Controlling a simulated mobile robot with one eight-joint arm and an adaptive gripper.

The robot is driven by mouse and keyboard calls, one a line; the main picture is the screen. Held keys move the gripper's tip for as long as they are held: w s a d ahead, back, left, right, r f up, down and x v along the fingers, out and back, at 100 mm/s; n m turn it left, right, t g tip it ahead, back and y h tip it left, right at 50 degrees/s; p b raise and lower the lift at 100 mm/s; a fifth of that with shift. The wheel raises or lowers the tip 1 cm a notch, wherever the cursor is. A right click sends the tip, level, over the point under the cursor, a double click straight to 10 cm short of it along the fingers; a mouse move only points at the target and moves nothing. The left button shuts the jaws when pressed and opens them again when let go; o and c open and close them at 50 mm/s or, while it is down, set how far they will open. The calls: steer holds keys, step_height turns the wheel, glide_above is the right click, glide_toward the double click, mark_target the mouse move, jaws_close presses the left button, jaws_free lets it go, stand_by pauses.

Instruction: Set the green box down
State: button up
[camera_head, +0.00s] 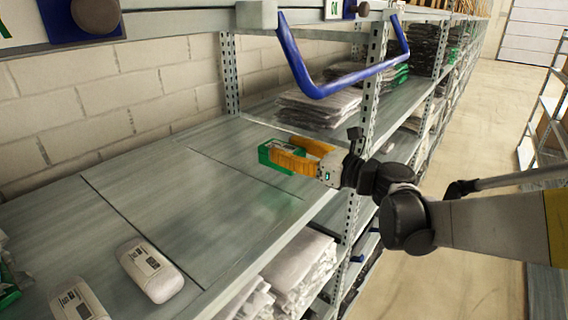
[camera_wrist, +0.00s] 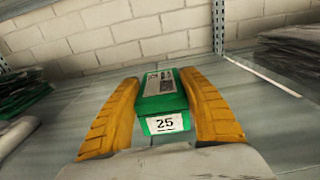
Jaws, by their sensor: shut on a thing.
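The green box (camera_wrist: 163,105) is between the two orange fingers of my gripper (camera_wrist: 162,100) in the wrist view. A white label reading 25 is on its near face. In the head view my gripper (camera_head: 287,157) holds the green box (camera_head: 264,152) over the right part of the grey shelf (camera_head: 200,190), near the upright post. The fingers hide much of the box there. A faint green tint shows on the shelf below it. I cannot tell whether the box touches the shelf.
Stacked grey garment packs (camera_head: 318,105) lie behind the gripper. A blue bar (camera_head: 340,85) hangs above. White labelled packages (camera_head: 152,270) lie at the shelf's near left. The shelf's middle is clear. A metal post (camera_head: 370,90) stands close to my arm.

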steer(key=shift+w+a+f, duration=0.1)
steer(key=shift+a+f, duration=0.15)
steer(key=shift+f, duration=0.05)
step_height(320, 180, down, 4)
steer(key=shift+r, duration=0.2)
steer(key=o, duration=1.1)
steer(key=shift+f+b, duration=0.2)
steer(key=shift+b, duration=0.1)
steer(key=shift+o, duration=0.2)
steer(key=shift+r, duration=0.2)
steer(key=v, duration=1.2)
